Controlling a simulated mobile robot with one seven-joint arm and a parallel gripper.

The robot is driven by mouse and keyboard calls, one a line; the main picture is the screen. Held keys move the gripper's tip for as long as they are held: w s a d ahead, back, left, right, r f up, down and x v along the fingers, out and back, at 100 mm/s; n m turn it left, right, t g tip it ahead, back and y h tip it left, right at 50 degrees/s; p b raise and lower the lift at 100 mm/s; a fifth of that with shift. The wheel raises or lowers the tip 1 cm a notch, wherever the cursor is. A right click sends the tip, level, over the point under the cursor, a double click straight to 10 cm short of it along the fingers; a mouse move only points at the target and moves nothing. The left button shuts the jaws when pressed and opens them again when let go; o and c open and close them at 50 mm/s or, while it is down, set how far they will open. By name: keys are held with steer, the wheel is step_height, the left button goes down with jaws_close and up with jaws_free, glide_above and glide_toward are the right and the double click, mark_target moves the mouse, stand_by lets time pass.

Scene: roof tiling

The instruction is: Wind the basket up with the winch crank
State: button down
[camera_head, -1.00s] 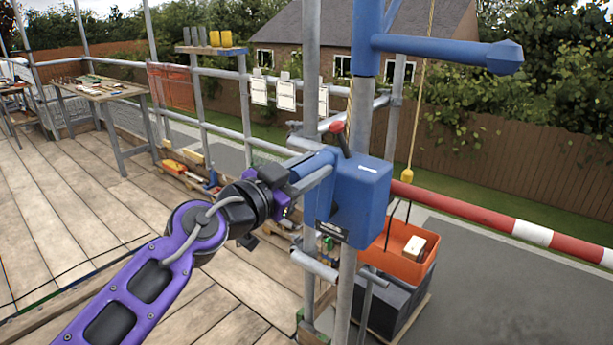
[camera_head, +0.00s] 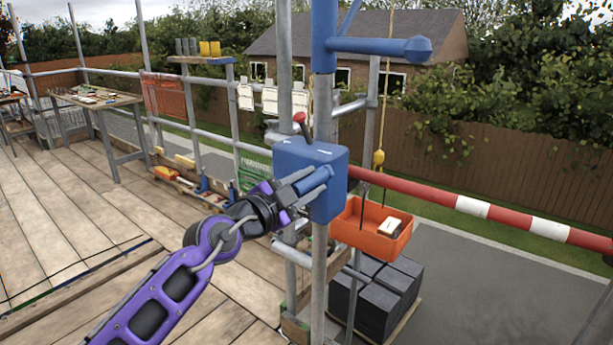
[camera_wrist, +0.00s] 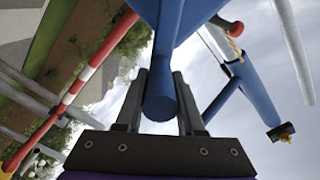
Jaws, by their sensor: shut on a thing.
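The blue winch box (camera_head: 305,165) is mounted on a scaffold pole, with a red-knobbed lever (camera_head: 301,121) on top. In the wrist view the round handle end (camera_wrist: 160,103) sits between the two fingers of my gripper (camera_wrist: 160,95). The orange basket (camera_head: 372,229) hangs from the rope hook (camera_head: 378,158) right of the winch and holds a small pale block (camera_head: 389,226). It hangs just below the red and white rail, above dark stacked blocks.
A red and white rail (camera_head: 420,195) runs right from the winch. Dark blocks (camera_head: 378,290) stand on a pallet on the ground below. A blue hoist arm (camera_head: 380,46) sticks out above. A tool table (camera_head: 95,98) stands at the far left. The plank deck has open room.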

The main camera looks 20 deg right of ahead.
steer(key=shift+s+d+f+m, duration=0.15)
steer(key=shift+s+f+m, duration=0.05)
steer(key=shift+f+m, duration=0.35)
steer(key=shift+s+d+f+m, duration=0.2)
steer(key=shift+s+f+m, duration=0.05)
steer(key=shift+f+m, duration=0.25)
steer(key=shift+s+d+f+m, duration=0.15)
steer(key=shift+s+f+m, duration=0.05)
steer(key=shift+f+m, duration=0.35)
steer(key=c, duration=0.5)
jaws_free()
steer(key=v, duration=1.7)
steer(key=shift+s+a, duration=0.1)
steer(key=shift+a, duration=0.1)
